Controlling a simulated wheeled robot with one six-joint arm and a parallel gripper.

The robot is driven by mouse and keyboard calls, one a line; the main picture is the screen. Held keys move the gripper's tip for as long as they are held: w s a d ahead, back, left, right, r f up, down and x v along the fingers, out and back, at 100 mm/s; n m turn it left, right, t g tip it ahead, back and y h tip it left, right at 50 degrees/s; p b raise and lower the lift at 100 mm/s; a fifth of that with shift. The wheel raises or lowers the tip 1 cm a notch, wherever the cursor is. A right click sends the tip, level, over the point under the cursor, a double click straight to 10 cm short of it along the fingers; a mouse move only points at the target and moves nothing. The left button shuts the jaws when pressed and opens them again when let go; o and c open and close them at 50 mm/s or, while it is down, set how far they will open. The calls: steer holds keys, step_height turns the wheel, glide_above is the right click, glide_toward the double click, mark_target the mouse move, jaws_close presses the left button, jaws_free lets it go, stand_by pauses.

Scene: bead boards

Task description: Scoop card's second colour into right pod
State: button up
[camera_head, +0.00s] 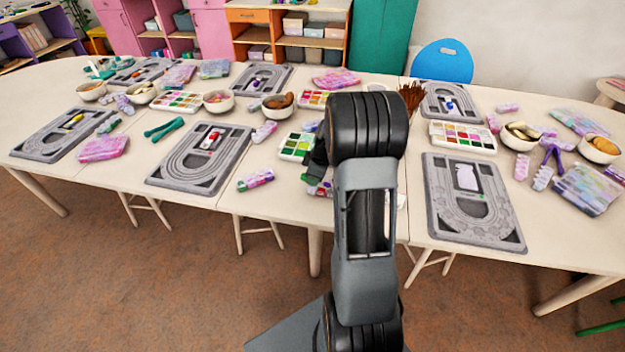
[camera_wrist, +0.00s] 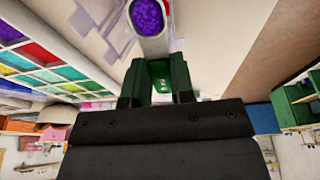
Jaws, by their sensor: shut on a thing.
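The scoop's pale bowl (camera_wrist: 133,22) is heaped with purple beads (camera_wrist: 147,15) at the top of the wrist view. A tray of coloured bead compartments (camera_wrist: 48,75) lies on the left there; it appears to be the tray (camera_head: 297,147) left of my arm in the head view. I cannot make out a colour card or tell which pod is the right one. My arm hides part of the table, and the gripper tips are not clear in the head view.
A grey bead board (camera_head: 440,225) with a pale lilac shape lies right of my arm. Another grey board (camera_head: 165,178) lies to the left. Several bowls, trays and pink-purple packets crowd the table (camera_head: 395,237). A cup of brushes (camera_head: 411,98) stands behind my arm.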

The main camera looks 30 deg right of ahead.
steer(key=shift+s+d+r+t+y+b, duration=0.25)
steer(key=shift+t+y+b, duration=0.4)
steer(key=shift+b, duration=0.5)
steer(key=shift+s+d+r+t+y+b, duration=0.2)
steer(key=shift+r+t+y+b, duration=0.3)
steer(key=shift+b, duration=0.65)
steer(key=shift+a, duration=0.1)
steer(key=shift+s+d+r+t+y+b, duration=0.3)
steer(key=shift+t+y+b, duration=0.4)
steer(key=shift+b, duration=2)
steer(key=shift+s+d+r+t+y+b, duration=0.2)
steer(key=shift+t+y+b, duration=0.3)
steer(key=shift+b, duration=1)
steer(key=shift+s+d+r+t+y+b, duration=0.15)
steer(key=shift+r+t+y+b, duration=0.15)
steer(key=shift+b, duration=0.4)
steer(key=shift+s+d+f+t+b, duration=0.15)
steer(key=shift+f+t+b, duration=0.1)
steer(key=shift+b, duration=0.7)
steer(key=shift+s+d+r+t+y+b, duration=0.4)
steer(key=shift+t+y+b, duration=0.45)
steer(key=shift+b, duration=1.35)
steer(key=shift+b, duration=0.45)
